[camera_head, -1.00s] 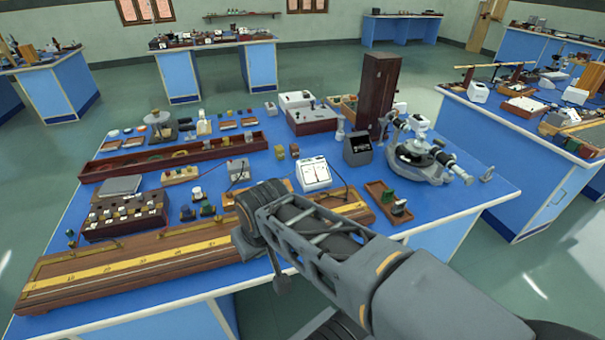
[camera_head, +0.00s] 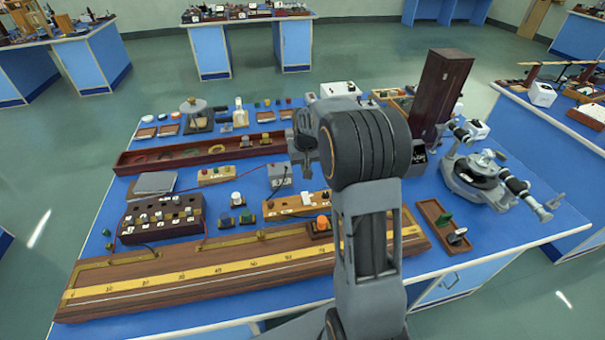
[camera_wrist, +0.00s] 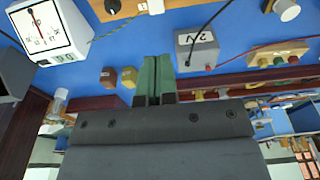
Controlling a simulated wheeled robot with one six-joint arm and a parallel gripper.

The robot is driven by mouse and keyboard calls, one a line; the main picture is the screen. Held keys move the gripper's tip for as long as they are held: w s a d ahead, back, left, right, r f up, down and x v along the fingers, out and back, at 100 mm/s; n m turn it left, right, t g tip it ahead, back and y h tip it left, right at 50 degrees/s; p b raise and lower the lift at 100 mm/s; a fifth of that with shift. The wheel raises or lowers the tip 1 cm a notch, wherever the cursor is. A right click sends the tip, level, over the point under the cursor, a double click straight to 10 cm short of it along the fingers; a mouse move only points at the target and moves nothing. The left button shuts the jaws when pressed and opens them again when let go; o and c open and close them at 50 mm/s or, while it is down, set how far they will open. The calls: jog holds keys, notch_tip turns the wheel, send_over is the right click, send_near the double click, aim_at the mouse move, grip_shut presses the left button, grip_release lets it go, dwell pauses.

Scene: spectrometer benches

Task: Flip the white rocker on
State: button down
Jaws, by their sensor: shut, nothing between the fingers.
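A white rocker (camera_head: 307,198) sits toward the right end of a light wooden strip (camera_head: 282,209), behind the long ruler board in the head view. At the top edge of the wrist view, a white piece (camera_wrist: 155,6) on orange wood is cut off; it may be this rocker. Which way the rocker is tipped is too small to tell. My gripper shows in the wrist view with its green fingertips (camera_wrist: 157,75) together and empty. They hang over the blue bench, between the grey box and small brown and yellow blocks.
The grey 2V box (camera_head: 280,175) with wires stands close to the gripper. The white dial meter (camera_wrist: 48,30) is at the wrist view's upper left. An orange knob (camera_head: 322,223) stands near the long ruler board (camera_head: 180,280). A tall dark case (camera_head: 440,95) rises behind.

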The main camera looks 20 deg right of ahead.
aim_at(304, 193)
jog(key=f, duration=0.4)
jog(key=w+f+p, duration=0.1)
jog(key=f, duration=0.3)
jog(key=d+f+p, duration=0.1)
jog(key=f, duration=0.4)
jog(key=shift+w, duration=0.35)
jog(key=shift+a+f, duration=0.1)
jog(key=shift+a, duration=0.05)
